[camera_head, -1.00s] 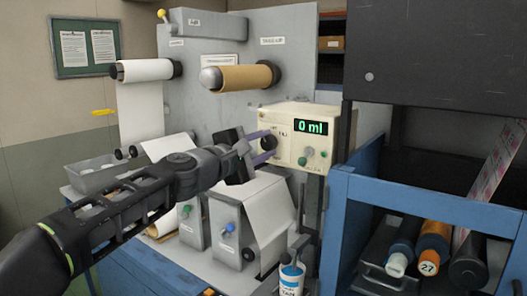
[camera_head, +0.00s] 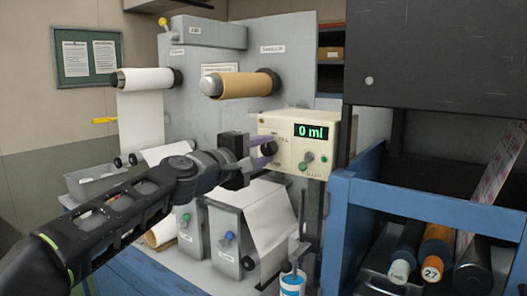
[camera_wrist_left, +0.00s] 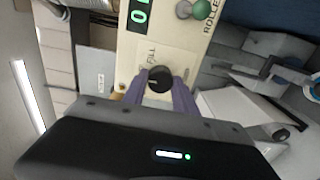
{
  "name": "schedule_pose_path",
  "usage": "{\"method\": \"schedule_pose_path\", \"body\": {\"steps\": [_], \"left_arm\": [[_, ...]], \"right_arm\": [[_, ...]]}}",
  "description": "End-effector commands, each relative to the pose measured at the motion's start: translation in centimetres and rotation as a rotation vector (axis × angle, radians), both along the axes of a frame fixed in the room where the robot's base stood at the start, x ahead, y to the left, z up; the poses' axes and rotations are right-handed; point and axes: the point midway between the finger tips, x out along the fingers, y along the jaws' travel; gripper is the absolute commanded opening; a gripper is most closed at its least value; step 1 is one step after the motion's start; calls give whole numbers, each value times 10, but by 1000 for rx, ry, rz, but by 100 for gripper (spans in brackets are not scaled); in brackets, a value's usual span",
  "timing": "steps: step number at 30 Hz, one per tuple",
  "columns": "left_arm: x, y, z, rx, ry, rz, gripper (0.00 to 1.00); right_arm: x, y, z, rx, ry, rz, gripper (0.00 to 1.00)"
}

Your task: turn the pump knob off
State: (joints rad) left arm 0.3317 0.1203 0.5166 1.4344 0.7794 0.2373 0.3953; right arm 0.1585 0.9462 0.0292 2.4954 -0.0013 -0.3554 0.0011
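The pump box (camera_head: 286,124) is cream and shows a green "0 ml" display. Its black pump knob (camera_head: 269,149) is on the front face, left of the display. My right gripper is in neither view.
A small lever (camera_head: 307,158) and a green button are right of the knob. A blue frame (camera_head: 430,205) with rolls stands on the right. A brown roll (camera_head: 243,84) and a white roll (camera_head: 146,78) are above my left arm. Grey boxes (camera_head: 228,242) stand below it.

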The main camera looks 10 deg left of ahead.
Motion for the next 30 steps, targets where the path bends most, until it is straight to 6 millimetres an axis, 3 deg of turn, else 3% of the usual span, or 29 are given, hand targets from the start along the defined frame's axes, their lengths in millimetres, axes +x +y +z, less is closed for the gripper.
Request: {"method": "schedule_pose_path", "body": {"steps": [8,17,23,30], "left_arm": [[0,0,-1,-1,1,-1,55],[-2,1,-1,0,0,0,55],[-21,9,-4,1,-3,2,55],[-57,23,-4,1,0,1,55]], "right_arm": [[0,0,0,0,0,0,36],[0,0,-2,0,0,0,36],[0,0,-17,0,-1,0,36],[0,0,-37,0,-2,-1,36]]}}
